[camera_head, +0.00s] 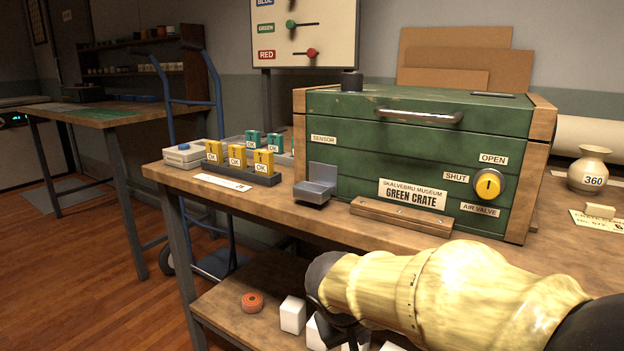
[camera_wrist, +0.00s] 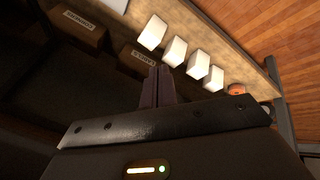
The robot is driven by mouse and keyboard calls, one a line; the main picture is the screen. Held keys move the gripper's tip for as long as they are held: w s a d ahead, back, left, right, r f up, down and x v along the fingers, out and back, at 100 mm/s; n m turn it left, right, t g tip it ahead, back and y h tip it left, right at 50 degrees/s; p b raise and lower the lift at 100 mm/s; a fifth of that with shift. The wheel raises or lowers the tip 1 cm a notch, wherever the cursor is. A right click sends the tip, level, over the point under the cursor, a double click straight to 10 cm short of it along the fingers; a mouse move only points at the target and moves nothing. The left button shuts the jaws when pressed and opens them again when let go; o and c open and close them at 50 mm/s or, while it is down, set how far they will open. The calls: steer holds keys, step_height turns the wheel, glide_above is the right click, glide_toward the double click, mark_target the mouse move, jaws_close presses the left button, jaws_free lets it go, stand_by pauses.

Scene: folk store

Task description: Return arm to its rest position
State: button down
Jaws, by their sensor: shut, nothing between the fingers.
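My arm, in a pale yellow sleeve, reaches in from the lower right of the head view, low in front of the workbench (camera_head: 262,212). Its end hangs near the lower shelf (camera_head: 228,308). My gripper (camera_wrist: 158,80) shows in the wrist view with its two dark fingers together and nothing between them. The fingers point toward the row of white blocks on the lower shelf, apart from them as far as I can tell. In the head view the gripper itself is mostly hidden or too dark to make out.
The lower shelf holds several white blocks (camera_head: 292,315) and an orange roll (camera_head: 252,302). Labelled brown boxes (camera_wrist: 80,28) show in the wrist view. The green crate (camera_head: 360,150), yellow-tagged rack (camera_head: 263,180) and vase (camera_head: 590,168) stand on the bench.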

steer(key=s+d+f+m+g+y, duration=0.1)
steer(key=s+d+f+y, duration=0.1)
steer(key=s+d+f, duration=0.3)
steer(key=s+d+f+m+g+y, duration=0.1)
steer(key=s+d+f+m, duration=0.15)
steer(key=f, duration=0.45)
steer(key=w+p+v, duration=0.3)
steer(key=p+v, duration=1.5)
steer(key=w+d+r+p+v, duration=0.1)
steer(key=w+p+v, duration=0.3)
steer(key=p+v, duration=1.4)
steer(key=w+d+r+p+v, duration=0.1)
steer(key=w+p+v, duration=0.3)
steer(key=p+v, duration=1.4)
steer(key=shift+a+r+n+p, duration=0.4)
steer(key=shift+a+p, duration=0.1)
steer(key=shift+p, duration=0.4)
steer(key=shift+s, duration=0.15)
